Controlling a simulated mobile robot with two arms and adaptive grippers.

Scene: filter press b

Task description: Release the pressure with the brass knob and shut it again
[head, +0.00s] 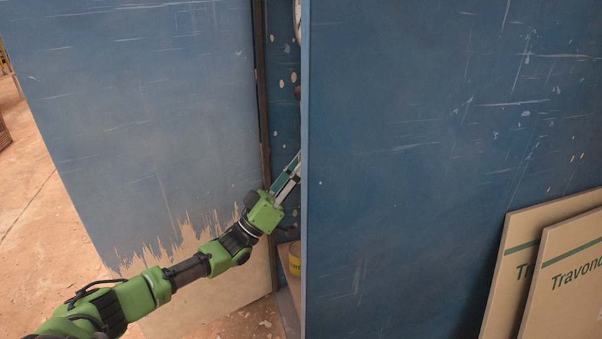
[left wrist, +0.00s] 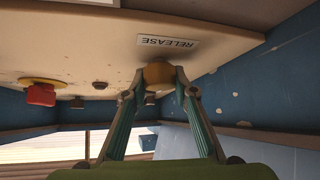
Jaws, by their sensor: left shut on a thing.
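The brass knob (left wrist: 159,74) shows in the left wrist view, on a pale panel just beside a white label reading RELEASE (left wrist: 168,42). My left gripper (left wrist: 159,88) has its two fingertips on either side of the knob and is shut on it. In the head view my left arm reaches in from the left, and its gripper (head: 287,180) goes into the narrow gap behind the edge of a blue panel. That panel hides the fingertips and the knob there. My right gripper is in neither view.
A red knob on a yellow base (left wrist: 40,93) sits on the same pale panel. The large blue panel (head: 420,130) and a second panel (head: 140,110) bound the gap. A yellow can (head: 294,260) stands low inside. Boards (head: 570,280) lean at the right.

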